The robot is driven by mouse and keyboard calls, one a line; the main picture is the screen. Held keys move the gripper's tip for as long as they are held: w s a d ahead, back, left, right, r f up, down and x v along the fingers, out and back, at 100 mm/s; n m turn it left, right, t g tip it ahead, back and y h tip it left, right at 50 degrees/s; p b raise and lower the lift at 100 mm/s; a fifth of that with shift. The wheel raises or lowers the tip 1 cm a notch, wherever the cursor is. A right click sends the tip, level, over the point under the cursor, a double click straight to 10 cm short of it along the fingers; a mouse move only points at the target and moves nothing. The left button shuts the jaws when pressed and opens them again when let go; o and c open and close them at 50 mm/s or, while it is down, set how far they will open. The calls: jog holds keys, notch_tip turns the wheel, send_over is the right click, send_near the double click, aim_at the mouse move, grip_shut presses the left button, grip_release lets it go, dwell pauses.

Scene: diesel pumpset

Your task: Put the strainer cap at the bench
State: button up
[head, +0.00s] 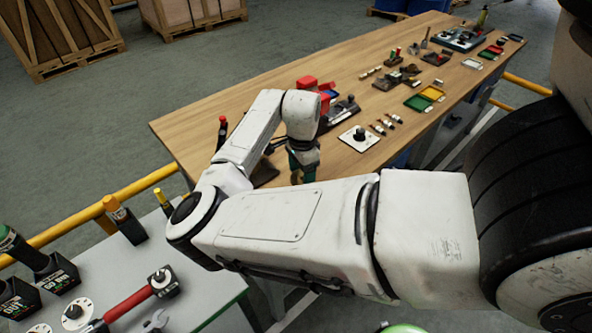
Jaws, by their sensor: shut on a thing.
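My gripper (303,160) points down at the near edge of the wooden bench (215,115), at the end of my white arm. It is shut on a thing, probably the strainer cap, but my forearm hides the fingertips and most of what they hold. A dark green part shows just below the wrist; I cannot tell whether it belongs to the gripper or to the held thing. I cannot tell whether the held thing touches the bench top.
A white plate with a black knob (359,138) lies right of the gripper. A red-and-black tool (222,132) stands left of it. Red and dark fixtures stand behind. The bench's far left is bare. A grey table (195,275) holds tools; a yellow rail (75,233) runs beyond it.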

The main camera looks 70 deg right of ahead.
aim_at(301, 182)
jog(key=shift+w, duration=0.1)
jog(key=shift+f+b, duration=1.1)
jog(key=shift+f, duration=1.05)
jog(key=shift+f, duration=0.3)
jog(key=o, duration=1.4)
jog(key=shift+r+p, duration=3.1)
jog(key=shift+r, duration=0.4)
